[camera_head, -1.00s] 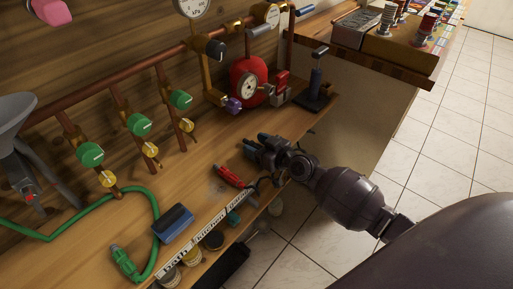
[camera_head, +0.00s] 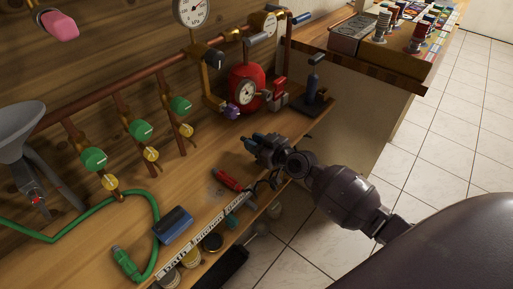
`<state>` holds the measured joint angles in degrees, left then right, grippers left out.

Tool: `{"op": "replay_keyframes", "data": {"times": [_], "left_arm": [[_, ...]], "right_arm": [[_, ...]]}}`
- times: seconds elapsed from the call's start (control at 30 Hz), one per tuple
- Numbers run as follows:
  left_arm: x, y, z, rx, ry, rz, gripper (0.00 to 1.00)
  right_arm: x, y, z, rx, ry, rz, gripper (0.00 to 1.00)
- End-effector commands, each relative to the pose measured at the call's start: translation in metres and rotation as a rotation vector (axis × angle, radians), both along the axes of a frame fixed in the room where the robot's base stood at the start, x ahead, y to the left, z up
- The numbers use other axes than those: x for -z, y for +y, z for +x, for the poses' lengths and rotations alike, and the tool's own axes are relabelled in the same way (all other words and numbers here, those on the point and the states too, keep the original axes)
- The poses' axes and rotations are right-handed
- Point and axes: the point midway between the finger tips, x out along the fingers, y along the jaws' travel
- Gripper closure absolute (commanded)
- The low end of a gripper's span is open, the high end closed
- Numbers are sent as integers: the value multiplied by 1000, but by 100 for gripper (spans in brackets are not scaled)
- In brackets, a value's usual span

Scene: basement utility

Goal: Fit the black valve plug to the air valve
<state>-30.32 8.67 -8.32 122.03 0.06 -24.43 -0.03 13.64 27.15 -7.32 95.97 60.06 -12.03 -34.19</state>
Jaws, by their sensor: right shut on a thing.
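My right gripper (camera_head: 254,141) is over the front part of the wooden bench, its fingers pointing left and away. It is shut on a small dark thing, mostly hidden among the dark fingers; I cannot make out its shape. On the pipework behind stands a valve with a black knob (camera_head: 213,57) and a purple fitting (camera_head: 232,110) below it. A red air tank (camera_head: 244,78) with a round gauge stands beside it. I cannot tell for certain which fitting is the air valve. The right gripper is in front of these and apart from them. My left gripper is not in view.
Green-knobbed taps (camera_head: 140,132) line the wall pipe. Bare bench lies left of the gripper.

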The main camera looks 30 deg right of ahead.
Motion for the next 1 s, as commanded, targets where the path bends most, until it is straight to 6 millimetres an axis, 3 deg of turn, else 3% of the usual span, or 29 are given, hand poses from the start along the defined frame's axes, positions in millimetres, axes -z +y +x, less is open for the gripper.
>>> {"op": "replay_keyframes", "data": {"times": [0.03,0.1,0.5,0.73,1.0], "left_arm": [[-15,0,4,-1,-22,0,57],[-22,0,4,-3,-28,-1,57],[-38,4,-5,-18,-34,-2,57],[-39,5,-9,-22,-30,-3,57],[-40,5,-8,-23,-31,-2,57]], "right_arm": [[-27,1,2,-1,-19,1,97],[-46,1,2,0,-20,2,97],[-137,1,1,-1,-12,0,97],[-164,0,1,-1,-6,0,97],[-171,0,1,0,-2,0,97]]}}
